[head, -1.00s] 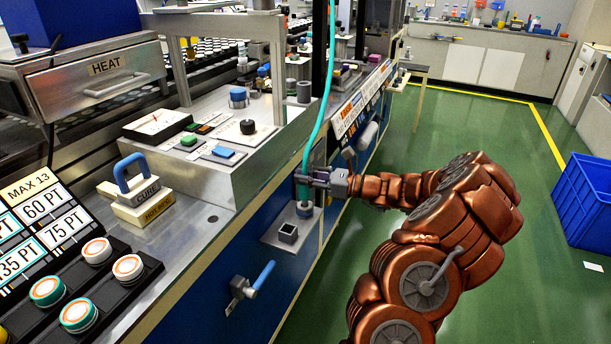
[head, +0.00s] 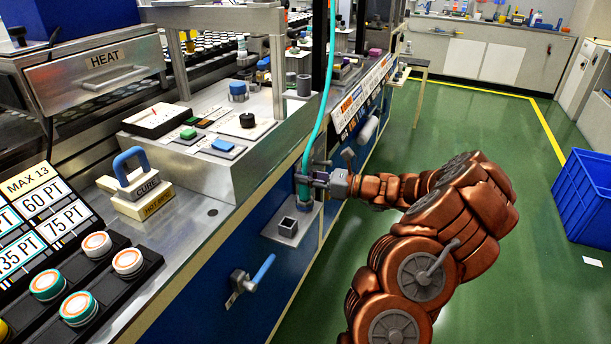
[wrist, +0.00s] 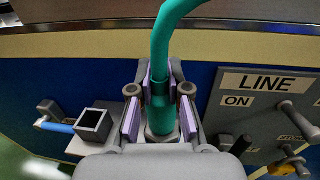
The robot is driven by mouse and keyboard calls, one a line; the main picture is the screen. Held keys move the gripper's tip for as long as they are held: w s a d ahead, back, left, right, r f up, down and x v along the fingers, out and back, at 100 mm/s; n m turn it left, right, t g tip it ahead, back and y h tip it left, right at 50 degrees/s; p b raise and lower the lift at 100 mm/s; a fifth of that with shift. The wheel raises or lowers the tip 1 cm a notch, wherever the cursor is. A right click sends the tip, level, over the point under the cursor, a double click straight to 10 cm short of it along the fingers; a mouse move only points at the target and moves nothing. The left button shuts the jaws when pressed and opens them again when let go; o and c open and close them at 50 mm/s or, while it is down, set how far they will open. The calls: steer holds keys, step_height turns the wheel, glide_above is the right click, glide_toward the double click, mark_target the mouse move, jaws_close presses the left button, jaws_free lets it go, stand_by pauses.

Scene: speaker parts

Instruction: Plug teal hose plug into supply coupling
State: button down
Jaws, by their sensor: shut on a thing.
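The teal hose plug (wrist: 160,112) hangs upright at the end of the teal hose (head: 319,110). My gripper (head: 314,181) is shut on the plug, with its purple-padded fingers on both sides of it in the wrist view. In the wrist view a grey collar (wrist: 160,136) shows around the plug's lower end. The plug's tip is hidden there, and I cannot tell how deep it sits.
A LINE panel (wrist: 264,108) with knobs is close to the right in the wrist view. The green floor is open up to a blue crate (head: 588,200).

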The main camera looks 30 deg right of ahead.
steer(key=shift+f, duration=0.1)
steer(key=c, duration=1)
jaws_free()
steer(key=shift+c, duration=0.2)
steer(key=shift+s, duration=0.1)
steer(key=v, duration=1.2)
steer(key=shift+a, duration=0.1)
